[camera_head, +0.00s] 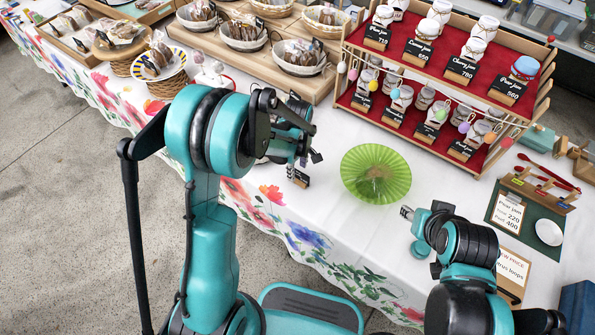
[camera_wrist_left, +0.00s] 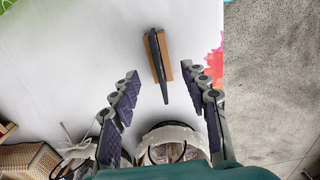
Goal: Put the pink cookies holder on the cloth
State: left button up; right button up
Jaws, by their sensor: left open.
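My left gripper (camera_head: 303,160) is over the white cloth in the head view. A small card holder with a wooden base and a dark card (camera_wrist_left: 160,58) lies beyond the fingertips on the cloth (camera_wrist_left: 75,45).
A green glass plate (camera_head: 362,188) stands right of my left gripper. A lined basket (camera_wrist_left: 165,130) shows between the finger bases. A wooden rack (camera_head: 345,98) of jam jars and baskets on a wooden tray (camera_head: 285,82) stand behind. A price board (camera_head: 524,212) is at right.

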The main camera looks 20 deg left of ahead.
pick_arm(q)
notch_tip(320, 180, up, 8)
jog(key=shift+f+p, duration=0.15)
jog(key=shift+p, duration=0.95)
jog(key=s+a+r+m+t, duration=0.2)
jog(key=s+r+m+t, duration=0.5)
jog(key=s+r+m, duration=0.7)
jog(key=s, duration=0.3)
jog(key=shift+a, duration=0.4)
